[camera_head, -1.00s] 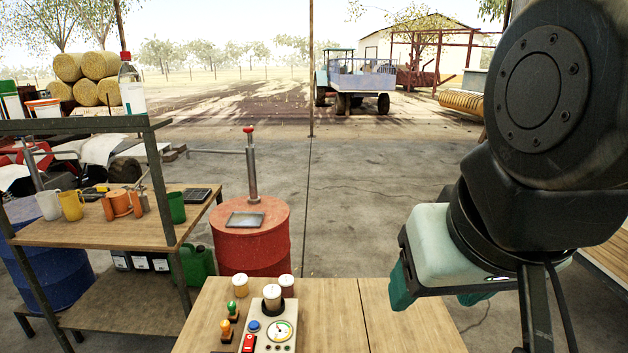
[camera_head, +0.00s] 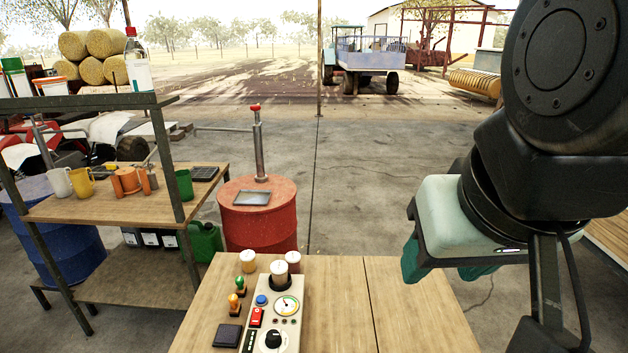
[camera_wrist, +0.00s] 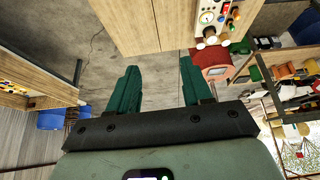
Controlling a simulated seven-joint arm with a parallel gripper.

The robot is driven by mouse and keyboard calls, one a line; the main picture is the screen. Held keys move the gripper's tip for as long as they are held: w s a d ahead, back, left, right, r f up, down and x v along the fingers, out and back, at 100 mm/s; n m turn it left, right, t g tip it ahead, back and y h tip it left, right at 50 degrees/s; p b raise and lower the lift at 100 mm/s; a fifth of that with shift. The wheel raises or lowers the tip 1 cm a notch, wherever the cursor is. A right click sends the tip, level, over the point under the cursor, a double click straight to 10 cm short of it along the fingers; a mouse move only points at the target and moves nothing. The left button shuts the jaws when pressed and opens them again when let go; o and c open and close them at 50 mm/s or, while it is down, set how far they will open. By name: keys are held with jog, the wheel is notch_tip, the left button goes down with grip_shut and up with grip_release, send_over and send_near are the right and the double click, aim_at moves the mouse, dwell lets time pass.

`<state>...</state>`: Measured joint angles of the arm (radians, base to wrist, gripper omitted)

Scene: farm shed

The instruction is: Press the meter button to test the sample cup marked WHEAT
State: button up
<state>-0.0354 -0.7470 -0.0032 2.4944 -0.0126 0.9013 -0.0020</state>
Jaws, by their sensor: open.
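The meter (camera_head: 289,325) is a pale panel on the wooden table, with a round gauge (camera_head: 287,306), a blue button (camera_head: 262,300), a red switch and a black knob. A pale-lidded cup (camera_head: 279,272) stands in the dark holder at the meter's far end. Two more cups, one left (camera_head: 248,261) and one right (camera_head: 293,261), stand behind it. I cannot read WHEAT on any of them. My gripper (camera_head: 445,268) is open and empty, to the right of the meter and apart from it. Its teal fingers (camera_wrist: 160,80) show spread in the wrist view, where the meter (camera_wrist: 213,14) is at the top.
Green and orange-handled stamps (camera_head: 238,288) and a dark pad (camera_head: 227,335) lie left of the meter. The table's right half (camera_head: 420,310) is clear. A red drum (camera_head: 258,220) stands behind the table, and a shelf (camera_head: 120,208) with mugs is at left.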

grip_shut()
dwell(1.4)
